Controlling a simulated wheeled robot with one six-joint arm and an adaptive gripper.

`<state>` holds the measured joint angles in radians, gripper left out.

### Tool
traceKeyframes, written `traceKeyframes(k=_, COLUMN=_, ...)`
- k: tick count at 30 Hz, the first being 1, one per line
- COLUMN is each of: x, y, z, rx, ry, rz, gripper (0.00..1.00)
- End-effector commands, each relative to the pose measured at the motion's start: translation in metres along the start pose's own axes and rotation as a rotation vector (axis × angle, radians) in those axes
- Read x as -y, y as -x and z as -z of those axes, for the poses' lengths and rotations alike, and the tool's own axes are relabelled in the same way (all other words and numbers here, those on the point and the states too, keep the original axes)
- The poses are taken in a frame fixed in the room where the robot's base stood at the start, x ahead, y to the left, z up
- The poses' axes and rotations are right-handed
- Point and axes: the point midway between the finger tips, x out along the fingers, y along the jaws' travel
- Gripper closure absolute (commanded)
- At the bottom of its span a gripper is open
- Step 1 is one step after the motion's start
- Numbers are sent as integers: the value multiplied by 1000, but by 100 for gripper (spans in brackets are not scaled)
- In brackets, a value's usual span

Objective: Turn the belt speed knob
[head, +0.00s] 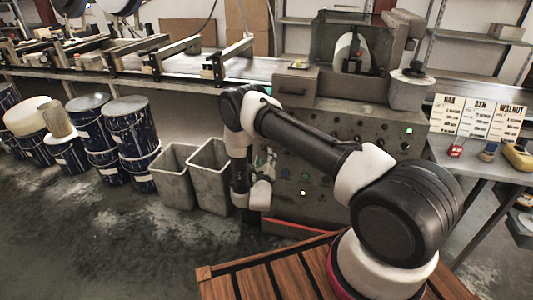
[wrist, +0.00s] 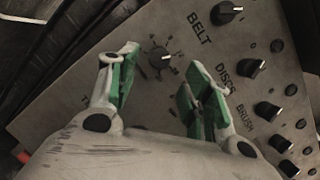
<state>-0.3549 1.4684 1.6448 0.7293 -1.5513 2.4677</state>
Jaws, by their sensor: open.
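A grey control panel (wrist: 185,100) fills much of the wrist view, tilted, with a printed BELT label (wrist: 199,28). A small pale-topped knob (wrist: 160,57) with marks around it shows between the fingertips of my gripper (wrist: 162,62). A black knob (wrist: 228,12) stands on the other side of the BELT label. I cannot tell for sure which of these two knobs the label names. My gripper is open, its green-padded fingers apart and nothing held; contact with the pale knob cannot be made out. In the head view my arm hides part of the machine front (head: 385,150).
More black knobs (wrist: 250,70) sit near the DISCS and BRUSH labels on the right of the panel. Two grey bins (head: 175,175) and blue-splashed drums (head: 130,130) stand left of the arm. A side table (head: 480,165) stands at right.

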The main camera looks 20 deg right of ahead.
Motion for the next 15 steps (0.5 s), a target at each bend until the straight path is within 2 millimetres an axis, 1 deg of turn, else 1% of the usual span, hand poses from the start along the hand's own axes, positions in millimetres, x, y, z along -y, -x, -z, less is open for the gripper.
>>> traceKeyframes(k=1, x=1, y=-10, z=0, rx=1, ry=-3, rz=3, gripper=50)
traceKeyframes(k=6, x=0, y=-36, z=0, rx=-1, ry=-1, rz=1, gripper=50)
traceKeyframes(k=10, x=0, y=-47, z=0, rx=0, ry=1, rz=0, gripper=50)
traceKeyframes(k=15, x=-1, y=-50, z=0, rx=-1, ry=2, rz=-2, gripper=50)
